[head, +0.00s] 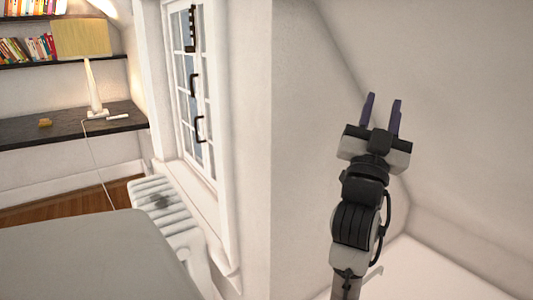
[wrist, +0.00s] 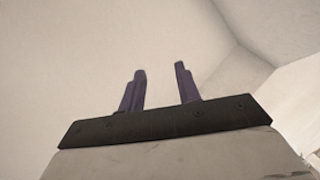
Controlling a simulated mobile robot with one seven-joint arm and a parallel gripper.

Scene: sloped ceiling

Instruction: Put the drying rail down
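My gripper (head: 382,114) is raised on the right side of the head view, in front of pale sloped walls. Its two purple fingers stand apart with nothing between them. They also show apart and empty in the wrist view (wrist: 161,88). A white slatted thing (head: 165,205) sits below the window at lower left in the head view. I cannot tell whether it is the drying rail or a radiator. A small dark patch lies on its slats. My gripper is well to the right of it and apart from it.
A white wall corner (head: 270,130) stands between my gripper and the window (head: 193,85). The window has dark handles. A dark shelf (head: 50,130) carries a lamp (head: 90,60) at far left. A grey rounded surface (head: 90,255) fills the lower left.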

